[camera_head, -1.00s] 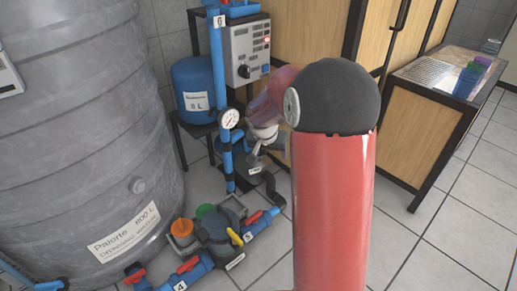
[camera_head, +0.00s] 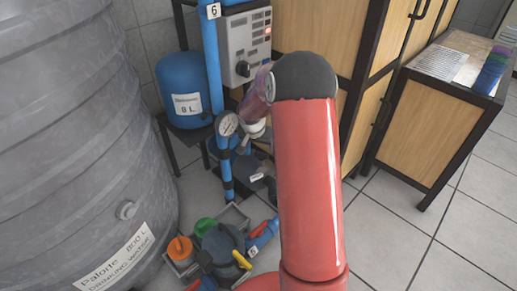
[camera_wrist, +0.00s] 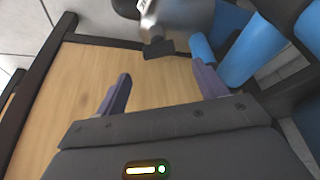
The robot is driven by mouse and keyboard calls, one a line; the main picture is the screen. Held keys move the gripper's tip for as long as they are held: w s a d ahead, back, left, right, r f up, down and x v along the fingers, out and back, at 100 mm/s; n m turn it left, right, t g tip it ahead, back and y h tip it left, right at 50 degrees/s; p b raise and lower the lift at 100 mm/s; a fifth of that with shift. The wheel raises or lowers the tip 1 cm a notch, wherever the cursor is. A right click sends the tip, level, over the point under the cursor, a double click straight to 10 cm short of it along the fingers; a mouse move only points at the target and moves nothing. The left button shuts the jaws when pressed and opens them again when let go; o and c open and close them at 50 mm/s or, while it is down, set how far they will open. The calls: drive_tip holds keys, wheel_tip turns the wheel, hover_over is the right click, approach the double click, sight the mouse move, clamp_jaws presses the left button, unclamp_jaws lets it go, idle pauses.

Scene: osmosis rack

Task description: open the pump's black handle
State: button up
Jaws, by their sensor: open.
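In the wrist view, my gripper (camera_wrist: 160,84) is open, with its two grey-purple fingers apart and nothing between them. A small black handle (camera_wrist: 158,49) shows just beyond the fingertips, at the end of a silver-grey pump body (camera_wrist: 178,16). The handle appears apart from both fingers. In the head view, my gripper (camera_head: 248,136) is small and partly hidden by my red arm, beside the blue pipe and above a dark unit with a white label (camera_head: 257,177). I cannot make out the black handle there.
A vertical blue pipe (camera_head: 217,80) with a gauge (camera_head: 228,124) stands left of my gripper. A large grey tank (camera_head: 70,130) fills the left. Wooden cabinets (camera_head: 322,35) stand behind. Low valves with a yellow handle (camera_head: 242,260) sit on the floor.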

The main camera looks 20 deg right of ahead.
sight(262, 153)
drive_tip(key=b+x, duration=0.1)
drive_tip(key=x, duration=0.6)
drive_tip(key=shift+s+f, duration=0.1)
drive_tip(key=c, duration=1)
